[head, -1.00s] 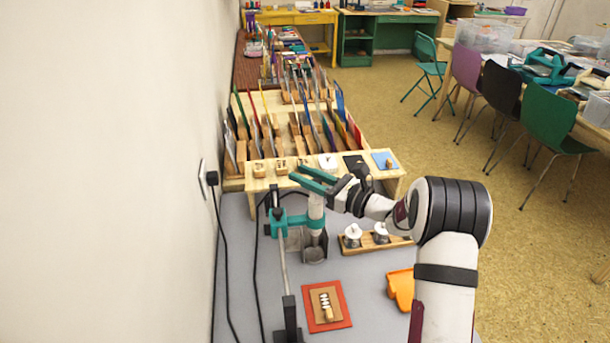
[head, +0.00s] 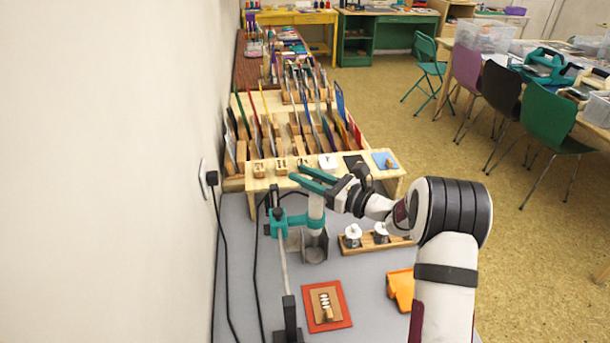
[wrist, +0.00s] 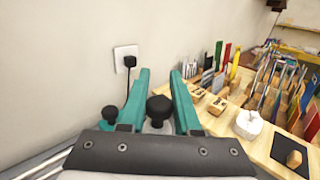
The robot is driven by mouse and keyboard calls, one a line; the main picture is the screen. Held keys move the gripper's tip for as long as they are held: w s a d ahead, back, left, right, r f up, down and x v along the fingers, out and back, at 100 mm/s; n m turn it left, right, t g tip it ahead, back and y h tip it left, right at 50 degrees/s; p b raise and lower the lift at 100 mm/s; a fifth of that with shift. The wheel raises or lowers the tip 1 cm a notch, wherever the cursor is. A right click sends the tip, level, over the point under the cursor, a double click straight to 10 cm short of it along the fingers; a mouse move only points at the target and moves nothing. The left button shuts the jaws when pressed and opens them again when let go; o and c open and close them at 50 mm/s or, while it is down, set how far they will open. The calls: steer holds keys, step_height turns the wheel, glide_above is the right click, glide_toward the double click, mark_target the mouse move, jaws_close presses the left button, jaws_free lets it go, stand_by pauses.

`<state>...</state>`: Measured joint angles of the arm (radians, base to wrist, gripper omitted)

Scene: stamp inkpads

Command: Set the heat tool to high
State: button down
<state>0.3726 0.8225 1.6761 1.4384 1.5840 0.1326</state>
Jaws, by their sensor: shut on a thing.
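The heat tool (head: 316,207) is a pale upright cylinder held by the teal clamp (head: 297,222) of a bench stand. My gripper (head: 296,173) has teal fingers reaching left across the top of the tool. In the wrist view my gripper (wrist: 160,73) has its fingers on either side of a black knob (wrist: 159,106) on top of the tool, shut on it. The knob's markings and setting are not readable. Most of the tool's body is hidden in the wrist view.
The wall with a socket and black plug (head: 211,178) is close on the left. A wooden shelf (head: 347,182) with stamps stands behind the tool. A wooden holder (head: 362,247), a red mat (head: 342,317) and an orange object (head: 401,288) lie on the grey table.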

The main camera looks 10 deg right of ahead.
steer(key=shift+r, duration=1.8)
steer(key=c, duration=0.6)
jaws_free()
steer(key=v, duration=1.5)
steer(key=shift+s+d, duration=0.3)
